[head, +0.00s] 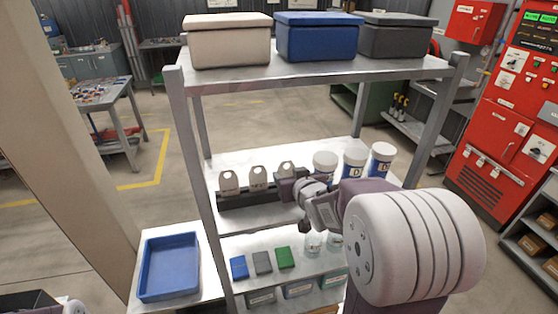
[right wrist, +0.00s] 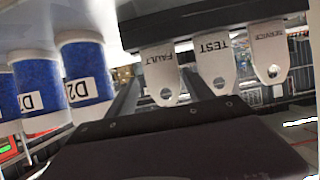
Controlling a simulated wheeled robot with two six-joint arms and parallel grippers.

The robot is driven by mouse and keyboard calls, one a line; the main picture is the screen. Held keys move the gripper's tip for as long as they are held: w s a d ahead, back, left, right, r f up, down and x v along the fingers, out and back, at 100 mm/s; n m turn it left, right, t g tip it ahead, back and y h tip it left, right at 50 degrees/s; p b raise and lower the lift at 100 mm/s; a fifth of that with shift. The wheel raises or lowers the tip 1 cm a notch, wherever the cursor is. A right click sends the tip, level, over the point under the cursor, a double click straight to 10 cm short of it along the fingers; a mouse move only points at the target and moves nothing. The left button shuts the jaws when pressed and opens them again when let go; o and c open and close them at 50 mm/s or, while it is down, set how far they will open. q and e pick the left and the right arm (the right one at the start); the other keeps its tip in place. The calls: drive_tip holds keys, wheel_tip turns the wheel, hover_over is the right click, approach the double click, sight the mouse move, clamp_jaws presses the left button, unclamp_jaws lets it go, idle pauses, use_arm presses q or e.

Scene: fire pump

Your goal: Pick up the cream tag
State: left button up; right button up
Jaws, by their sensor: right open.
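Three similar cream tags, each with a hole, stand in a dark holder (head: 250,198) on the shelf's middle level. In the head view they are a left tag (head: 228,182), a middle tag (head: 258,177) and a right tag (head: 286,167). The right wrist view is upside down and shows them lettered FAULT (right wrist: 160,76), TEST (right wrist: 213,62) and SERVICE (right wrist: 269,58). My right gripper (head: 288,188) is open at the right tag. In its wrist view (right wrist: 163,68) the FAULT tag appears between the fingers; contact cannot be told. My left gripper is not in view.
White-and-blue bottles (head: 353,164) stand right of the tags, close to my right gripper. Blue, cream and grey boxes (head: 316,40) sit on the top shelf (head: 300,70). Small coloured blocks (head: 262,263) lie on the lower shelf. A blue tray (head: 168,292) is at left.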

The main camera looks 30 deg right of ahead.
sight(286, 174)
drive_tip(key=shift+s+d+r, duration=0.1)
drive_tip(key=shift+s, duration=0.05)
drive_tip(key=shift+s+a+r, duration=0.3)
drive_tip(key=shift+s+a, duration=0.15)
drive_tip(key=shift+s, duration=0.05)
drive_tip(key=shift+w+f+p, duration=0.1)
drive_tip(key=shift+w+p, duration=0.05)
drive_tip(key=shift+p, duration=0.2)
drive_tip(key=x, duration=0.4)
drive_tip(key=shift+d+f, duration=0.15)
drive_tip(key=shift+d, duration=0.05)
drive_tip(key=shift+p+x, duration=0.8)
drive_tip(key=shift+x, duration=0.1)
drive_tip(key=shift+w+a+f, duration=0.1)
drive_tip(key=shift+w+f, duration=0.15)
drive_tip(key=shift+w, duration=0.25)
drive_tip(key=shift+w+f, duration=0.2)
drive_tip(key=shift+w, duration=0.1)
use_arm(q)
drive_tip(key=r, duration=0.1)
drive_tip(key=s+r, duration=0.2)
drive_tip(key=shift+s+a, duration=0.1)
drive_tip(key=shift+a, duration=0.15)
use_arm(e)
drive_tip(key=c, duration=1.1)
